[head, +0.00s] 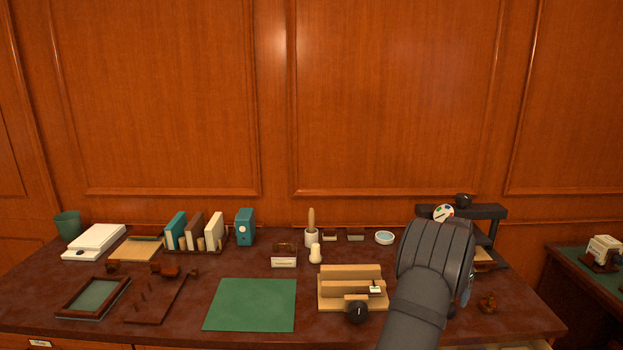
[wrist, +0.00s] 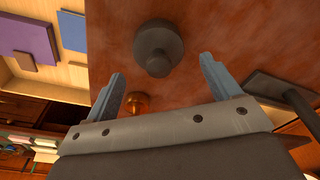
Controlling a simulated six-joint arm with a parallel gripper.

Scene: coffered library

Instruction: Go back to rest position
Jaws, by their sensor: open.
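My gripper shows in the wrist view (wrist: 160,68) with two blue-grey fingers spread apart and nothing between them that they touch. A dark round knob-like object (wrist: 157,48) stands on the reddish desk top beyond the fingertips, apart from them. A small copper-coloured round object (wrist: 137,103) shows near the left finger. In the head view my dark arm reaches up from the lower right over the right part of the desk. It hides most of the gripper and part of the black stand (head: 490,212) behind it.
The desk (head: 180,325) holds a green mat (head: 250,304), a wooden holder (head: 350,272), books (head: 195,232) and a small brown object (head: 487,303) right of my arm. A side table (head: 590,275) stands at right. The wrist view shows a pale compartment with a purple item (wrist: 30,38).

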